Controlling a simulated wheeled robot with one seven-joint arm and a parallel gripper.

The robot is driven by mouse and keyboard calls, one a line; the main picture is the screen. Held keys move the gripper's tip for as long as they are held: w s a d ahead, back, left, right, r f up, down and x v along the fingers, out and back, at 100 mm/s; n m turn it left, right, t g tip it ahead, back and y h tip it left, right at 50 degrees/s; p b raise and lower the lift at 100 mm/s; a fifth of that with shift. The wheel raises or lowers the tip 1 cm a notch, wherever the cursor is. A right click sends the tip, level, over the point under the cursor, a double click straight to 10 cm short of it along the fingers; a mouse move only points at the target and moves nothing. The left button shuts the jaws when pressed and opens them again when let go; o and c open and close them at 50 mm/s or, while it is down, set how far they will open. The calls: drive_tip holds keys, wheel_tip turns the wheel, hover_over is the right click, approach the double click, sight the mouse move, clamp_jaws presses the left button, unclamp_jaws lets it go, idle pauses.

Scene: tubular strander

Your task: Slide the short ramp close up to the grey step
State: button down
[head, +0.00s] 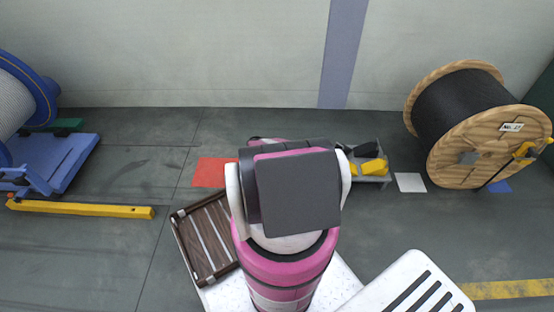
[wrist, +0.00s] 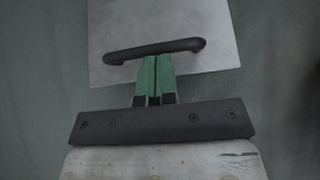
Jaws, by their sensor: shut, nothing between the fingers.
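In the wrist view a pale grey plate (wrist: 215,55) with a black bar handle (wrist: 155,49) lies ahead of my gripper; it looks like the short ramp, though I cannot be sure. My gripper (wrist: 154,58) is shut and empty, with its green fingertips at the near side of the handle. I cannot tell whether they touch it. In the head view my arm hides the gripper and this plate. The grey step cannot be clearly identified; a small grey stand (head: 374,181) partly shows right of my arm.
Yellow and black items (head: 370,166) rest on the stand. A red patch (head: 213,172) and a white patch (head: 410,182) lie on the floor. A brown slatted tray (head: 184,243) is left of my arm, a yellow bar (head: 90,209) farther left, a cable drum (head: 478,125) right.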

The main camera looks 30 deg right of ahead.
drive_tip(key=w+a+f+v, duration=0.1)
drive_tip(key=v, duration=1.1)
drive_tip(key=shift+a, duration=0.4)
drive_tip(key=s+a+r+m+t+y, duration=0.1)
drive_tip(key=s+a+r+m, duration=0.3)
drive_tip(key=a+r, duration=0.6)
drive_tip(key=s+a+r+m+t+y, duration=0.2)
drive_tip(key=s+a+r+m+y, duration=0.2)
drive_tip(key=r, duration=1.1)
drive_tip(key=s+a+r+m+t+y, duration=0.1)
drive_tip(key=s+a+r+m+y, duration=0.1)
drive_tip(key=s+a+r, duration=0.6)
drive_tip(key=a+r+m, duration=0.1)
drive_tip(key=a+r, duration=0.3)
drive_tip(key=a, duration=0.4)
drive_tip(key=shift+s+a+r+m+t+y, duration=0.25)
drive_tip(key=shift+s+r+m+t+y, duration=0.05)
drive_tip(key=shift+s+r+m+y, duration=0.1)
